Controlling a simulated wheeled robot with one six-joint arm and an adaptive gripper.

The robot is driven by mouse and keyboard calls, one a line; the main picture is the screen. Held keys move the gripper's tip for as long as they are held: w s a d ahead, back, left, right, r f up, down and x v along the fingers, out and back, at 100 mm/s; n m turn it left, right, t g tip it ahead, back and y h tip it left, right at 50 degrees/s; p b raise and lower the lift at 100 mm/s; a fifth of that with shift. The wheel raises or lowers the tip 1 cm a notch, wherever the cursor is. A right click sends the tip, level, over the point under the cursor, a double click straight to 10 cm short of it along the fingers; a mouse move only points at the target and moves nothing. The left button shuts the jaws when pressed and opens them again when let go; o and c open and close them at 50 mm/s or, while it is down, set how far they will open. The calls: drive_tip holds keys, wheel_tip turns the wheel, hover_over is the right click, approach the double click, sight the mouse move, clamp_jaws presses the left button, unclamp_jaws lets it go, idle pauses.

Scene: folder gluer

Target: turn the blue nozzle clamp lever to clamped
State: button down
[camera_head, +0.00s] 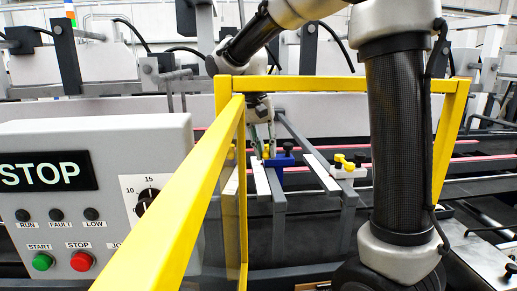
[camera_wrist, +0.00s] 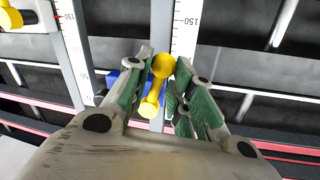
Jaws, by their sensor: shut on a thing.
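The blue nozzle clamp (camera_head: 281,161) sits on a grey rail beyond the yellow frame in the head view. Its yellow lever (camera_wrist: 150,106) shows in the wrist view with a round yellow knob (camera_wrist: 163,65) at the far end. The blue body (camera_wrist: 116,84) is partly hidden behind my left finger. My gripper (camera_wrist: 164,82) has its green-padded fingers on either side of the lever and is shut on it. In the head view my gripper (camera_head: 262,148) points down over the clamp, and the lever is mostly hidden by the fingers.
A white clamp (camera_head: 350,171) with a yellow lever stands on the rail to the right. A yellow guard frame (camera_head: 300,84) surrounds my forearm's reach. A grey control panel (camera_head: 100,200) marked STOP is at the left. Scaled rails (camera_wrist: 187,30) run past the clamp.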

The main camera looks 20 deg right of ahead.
drive_tip(key=shift+s+d+n, duration=0.15)
drive_tip(key=shift+d+n, duration=0.1)
drive_tip(key=shift+n, duration=0.45)
drive_tip(key=shift+s+d+n, duration=0.1)
drive_tip(key=shift+d+n, duration=0.15)
drive_tip(key=shift+n, duration=0.45)
drive_tip(key=shift+t, duration=0.3)
drive_tip(key=c, duration=1.5)
unclamp_jaws()
drive_tip(key=shift+o, duration=0.2)
wheel_tip(320, 180, up, 12)
drive_tip(key=a, duration=0.2)
drive_tip(key=shift+w, duration=0.25)
drive_tip(key=shift+a+f, duration=0.1)
